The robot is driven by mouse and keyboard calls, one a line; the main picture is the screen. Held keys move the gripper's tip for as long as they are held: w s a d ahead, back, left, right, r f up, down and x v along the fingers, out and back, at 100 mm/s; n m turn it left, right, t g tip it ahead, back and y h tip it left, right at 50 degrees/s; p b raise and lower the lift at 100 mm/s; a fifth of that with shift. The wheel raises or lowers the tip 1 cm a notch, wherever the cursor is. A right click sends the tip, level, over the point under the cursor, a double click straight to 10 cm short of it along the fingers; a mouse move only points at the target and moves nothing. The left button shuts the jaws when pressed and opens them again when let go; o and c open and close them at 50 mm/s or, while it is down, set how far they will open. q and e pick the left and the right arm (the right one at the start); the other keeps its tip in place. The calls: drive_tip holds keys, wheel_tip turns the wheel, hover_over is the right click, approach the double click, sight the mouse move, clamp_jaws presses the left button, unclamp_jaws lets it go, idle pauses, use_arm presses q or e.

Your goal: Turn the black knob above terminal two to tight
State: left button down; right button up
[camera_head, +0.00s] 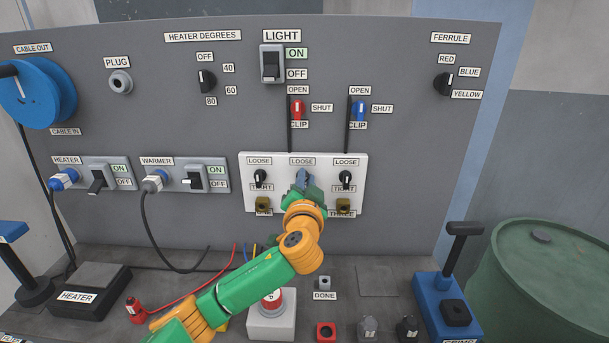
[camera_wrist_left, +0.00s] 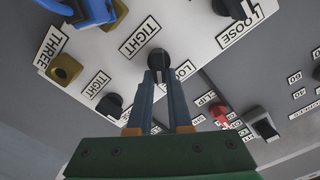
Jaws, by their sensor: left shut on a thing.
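The white terminal panel (camera_head: 249,200) carries a row of black knobs with LOOSE labels above and TIGHT labels below. My left gripper (camera_head: 303,178) reaches up to the middle knob and covers it in the head view. In the left wrist view the round black middle knob (camera_wrist_left: 158,58) sits between the tips of my left gripper (camera_wrist_left: 160,72), which is shut on it. Its TIGHT label (camera_wrist_left: 140,36) is clear, but its pointer direction cannot be made out. The terminal below it is hidden in the head view. My right gripper is out of view.
The left knob (camera_head: 260,177) and right knob (camera_head: 346,178) flank my gripper closely. Brass terminals sit below them, the right one (camera_head: 343,205) marked THREE. Red (camera_head: 297,108) and blue (camera_head: 360,109) clip levers are above. A blue part (camera_wrist_left: 95,10) is cropped in the wrist view.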

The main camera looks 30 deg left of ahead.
use_arm(q)
drive_tip(key=m+p, duration=0.2)
drive_tip(key=m, duration=0.1)
drive_tip(key=shift+d+m, duration=0.15)
drive_tip(key=shift+m, duration=0.25)
drive_tip(key=m+p, duration=0.1)
drive_tip(key=m, duration=0.1)
drive_tip(key=m+p, duration=0.1)
drive_tip(key=m, duration=0.1)
drive_tip(key=m+p, duration=0.2)
drive_tip(key=m, duration=0.1)
drive_tip(key=shift+w+d+f, duration=0.1)
drive_tip(key=shift+w+f, duration=0.05)
drive_tip(key=shift+f, duration=0.2)
drive_tip(key=m+p, duration=0.2)
drive_tip(key=m, duration=0.1)
drive_tip(key=m+p, duration=0.2)
drive_tip(key=m, duration=0.2)
drive_tip(key=f+m+p, duration=0.1)
drive_tip(key=m+p, duration=0.1)
drive_tip(key=m, duration=0.2)
drive_tip(key=shift+a, duration=0.35)
drive_tip(key=shift+s+a+f+m+p, duration=0.15)
drive_tip(key=shift+m+p, duration=0.6)
drive_tip(key=shift+m, duration=0.55)
drive_tip(key=shift+s+a+f+m+p, duration=0.15)
drive_tip(key=shift+m+p, duration=0.55)
drive_tip(key=shift+m, duration=0.6)
drive_tip(key=shift+r, duration=0.1)
